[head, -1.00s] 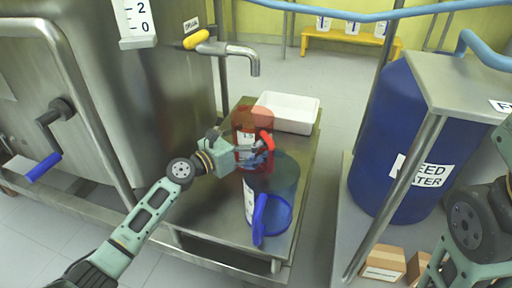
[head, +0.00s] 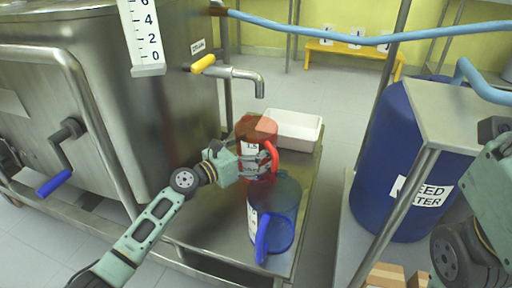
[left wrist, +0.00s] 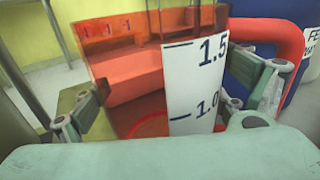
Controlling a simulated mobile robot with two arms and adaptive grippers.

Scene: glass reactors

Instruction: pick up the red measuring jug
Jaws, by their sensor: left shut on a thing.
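The red measuring jug (head: 257,130) is translucent, with a white scale label and a red handle on its right. It is upright over the steel table (head: 215,228). My left gripper (head: 255,162) is shut on its body from the front left. In the left wrist view the fingers lie on both sides of the jug (left wrist: 130,75), with the label's 1.5 and 1.0 marks between them. The jug's base is hidden behind the gripper and a blue jug (head: 287,200), so I cannot tell if it touches the table. My right arm shows at the right edge; its gripper is out of view.
The blue jug stands close in front of the red one. A white tray (head: 300,140) is just behind it. A tap (head: 248,77) from the steel tank (head: 100,100) overhangs the table's back left. A blue drum (head: 392,170) stands to the right, past a gap.

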